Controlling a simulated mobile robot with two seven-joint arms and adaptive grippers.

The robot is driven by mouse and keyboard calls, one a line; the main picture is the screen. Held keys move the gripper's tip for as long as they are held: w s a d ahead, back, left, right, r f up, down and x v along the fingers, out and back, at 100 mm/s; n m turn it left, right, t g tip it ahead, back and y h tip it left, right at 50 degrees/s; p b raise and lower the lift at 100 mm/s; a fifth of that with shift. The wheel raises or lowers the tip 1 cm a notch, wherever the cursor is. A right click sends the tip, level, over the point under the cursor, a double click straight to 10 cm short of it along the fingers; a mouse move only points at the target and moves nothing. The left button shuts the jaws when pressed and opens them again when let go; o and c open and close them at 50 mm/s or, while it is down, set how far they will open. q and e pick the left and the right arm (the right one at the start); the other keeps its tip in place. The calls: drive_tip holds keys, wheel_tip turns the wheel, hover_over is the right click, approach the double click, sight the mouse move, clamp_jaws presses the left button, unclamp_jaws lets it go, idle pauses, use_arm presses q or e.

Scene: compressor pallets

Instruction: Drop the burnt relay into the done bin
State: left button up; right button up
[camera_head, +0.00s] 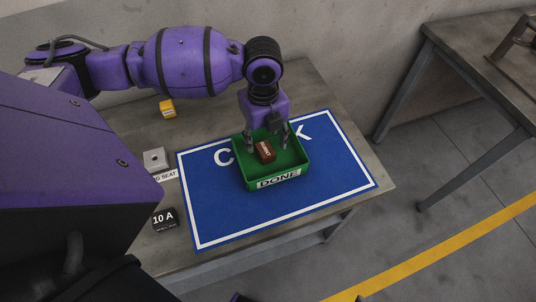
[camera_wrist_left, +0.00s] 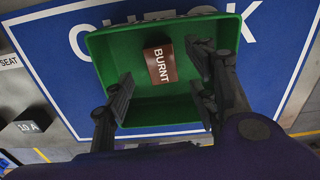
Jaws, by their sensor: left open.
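The burnt relay (camera_head: 265,151) is a small brown block with white lettering. It lies inside the green done bin (camera_head: 279,183), which stands on the blue mat. In the left wrist view the relay (camera_wrist_left: 160,64) shows its "BURNT" label, near the far wall of the bin (camera_wrist_left: 98,50). My left gripper (camera_head: 267,140) points down over the bin. Its fingers are open and apart from each other, with the relay beyond the fingertips in the left wrist view (camera_wrist_left: 165,85). My right gripper is not in view.
The blue mat (camera_head: 215,217) with a white border lies on the grey table. A black "10 A" block (camera_head: 164,219), a light seat block (camera_head: 154,160) and a yellow block (camera_head: 167,108) stand to its left. Another table (camera_head: 470,75) stands at the right.

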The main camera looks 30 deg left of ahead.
use_arm(q)
wheel_tip(320, 180, up, 12)
idle(0.4)
idle(0.4)
